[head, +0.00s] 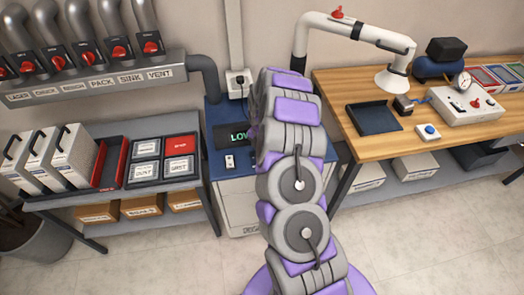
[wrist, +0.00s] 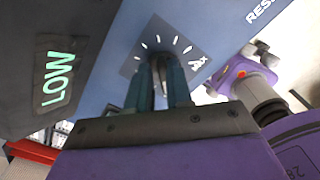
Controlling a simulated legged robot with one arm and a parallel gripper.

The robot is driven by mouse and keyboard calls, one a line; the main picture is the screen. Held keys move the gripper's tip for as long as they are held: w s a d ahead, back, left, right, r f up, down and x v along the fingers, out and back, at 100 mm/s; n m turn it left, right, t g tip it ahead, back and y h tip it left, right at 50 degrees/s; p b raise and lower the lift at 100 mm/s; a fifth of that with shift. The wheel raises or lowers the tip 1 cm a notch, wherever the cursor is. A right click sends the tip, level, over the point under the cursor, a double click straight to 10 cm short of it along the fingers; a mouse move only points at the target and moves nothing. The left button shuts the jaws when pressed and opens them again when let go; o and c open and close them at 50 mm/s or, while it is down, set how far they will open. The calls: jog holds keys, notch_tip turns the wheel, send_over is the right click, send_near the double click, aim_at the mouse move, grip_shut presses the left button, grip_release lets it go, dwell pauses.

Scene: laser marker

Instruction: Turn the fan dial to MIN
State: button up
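The fan dial (wrist: 159,70) shows in the wrist view as a grey knob on a dark scale plate (wrist: 184,40) with several white tick marks and the word MAX at its right end. My gripper (wrist: 160,72) has its two dark fingers close together, one on each side of the knob, and looks shut on it. The fingers cover much of the dial, and I see no MIN label. A display (wrist: 57,75) left of the dial reads LOW in green; it also shows in the head view (head: 236,133). In the head view my arm hides the gripper and dial.
The blue cabinet (head: 217,112) stands between a shelf rack (head: 120,197) with labelled bins on the left and a wooden bench (head: 345,88) on the right. Grey ducts with red handles run along the wall above the rack. The floor in front is clear.

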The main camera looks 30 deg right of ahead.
jog(key=shift+o, duration=1.4)
jog(key=shift+s, duration=0.15)
notch_tip(320, 180, up, 17)
jog(key=p, duration=0.2)
jog(key=shift+p, duration=0.4)
